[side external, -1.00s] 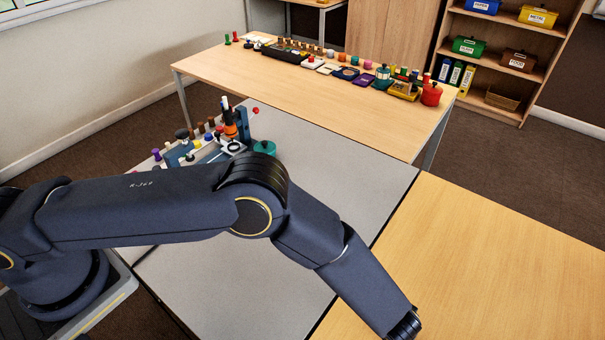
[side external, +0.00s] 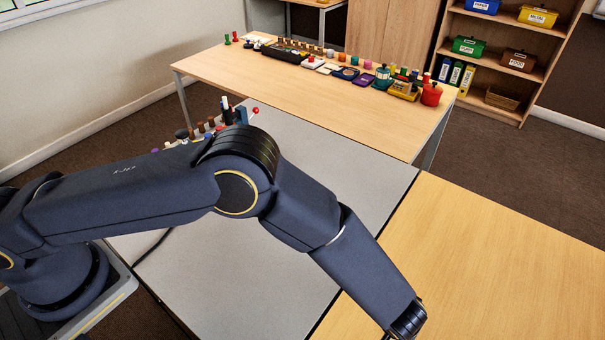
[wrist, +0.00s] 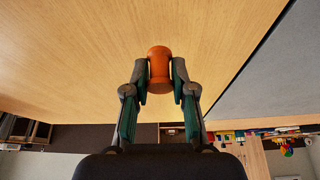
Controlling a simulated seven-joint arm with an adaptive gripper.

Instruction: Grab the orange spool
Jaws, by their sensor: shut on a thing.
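The orange spool (wrist: 159,68) is in the wrist view, between the two fingers of my gripper (wrist: 160,75). The fingers are shut on its narrower middle, one on each side. Bare wood tabletop shows behind the spool; I cannot tell whether the spool touches it. In the side external view the gripper and spool are out of the picture, below the bottom edge. Only my arm shows there, reaching down at the lower right.
The wooden table (side external: 500,250) is clear where it shows. The grey table (side external: 330,170) beside it has several small items at its far left, partly behind my arm. Another wooden table (side external: 300,90) at the back holds a row of objects. Shelves (side external: 510,55) stand behind.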

